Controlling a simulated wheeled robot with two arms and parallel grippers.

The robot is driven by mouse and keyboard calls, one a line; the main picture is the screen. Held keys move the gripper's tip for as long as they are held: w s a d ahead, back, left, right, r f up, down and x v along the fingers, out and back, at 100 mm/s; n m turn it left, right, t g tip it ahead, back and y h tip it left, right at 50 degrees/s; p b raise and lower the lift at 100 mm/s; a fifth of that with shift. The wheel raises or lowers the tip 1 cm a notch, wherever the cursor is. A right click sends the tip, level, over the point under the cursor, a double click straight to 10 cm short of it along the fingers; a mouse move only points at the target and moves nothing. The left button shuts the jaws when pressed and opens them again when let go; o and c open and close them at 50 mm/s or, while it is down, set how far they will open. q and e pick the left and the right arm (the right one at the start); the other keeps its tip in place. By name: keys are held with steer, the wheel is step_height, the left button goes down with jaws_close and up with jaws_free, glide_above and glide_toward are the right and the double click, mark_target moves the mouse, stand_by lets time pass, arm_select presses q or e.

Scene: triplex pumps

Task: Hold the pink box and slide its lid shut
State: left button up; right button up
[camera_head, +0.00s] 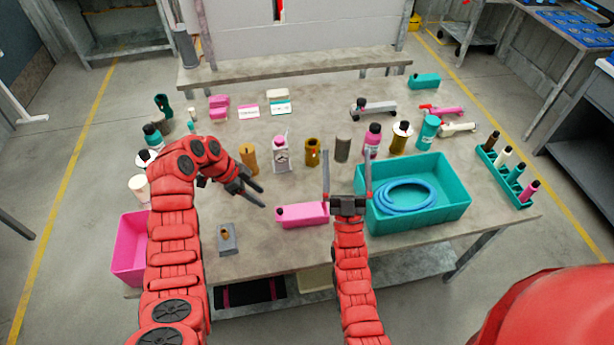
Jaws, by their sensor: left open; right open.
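A long pink box (303,214) lies near the front middle of the table, with a small dark part at its left end. How far its lid is open is too small to tell. My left gripper (262,198) is open and empty, just left of and slightly beyond the box's left end, apart from it. My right gripper (347,158) is open with its fingers pointing away over the table. Its base is beside the box's right end; I cannot tell whether they touch.
A teal bin (456,207) with a coiled blue hose (405,196) stands close right of my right gripper. Several bottles and cylinders stand behind. A grey block (227,239) lies at the front left. A pink bin (131,243) is at the far left.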

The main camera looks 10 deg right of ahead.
steer(key=w+a+f+n+g+y, duration=0.1)
steer(key=w+a+f+n+g, duration=0.15)
steer(key=w+f+g, duration=0.65)
steer(key=w+a+f+n+g+y, duration=0.25)
steer(key=w+f+n, duration=0.2)
steer(key=w, duration=0.85)
steer(key=n+g+h, duration=0.1)
steer(key=n+g, duration=0.9)
steer(key=g, duration=0.6)
glide_toward(310, 210)
steer(key=shift+m+t, duration=0.25)
steer(key=shift+m, duration=0.05)
steer(key=f, duration=1)
steer(key=shift+s+f, duration=0.2)
steer(key=shift+f, duration=0.1)
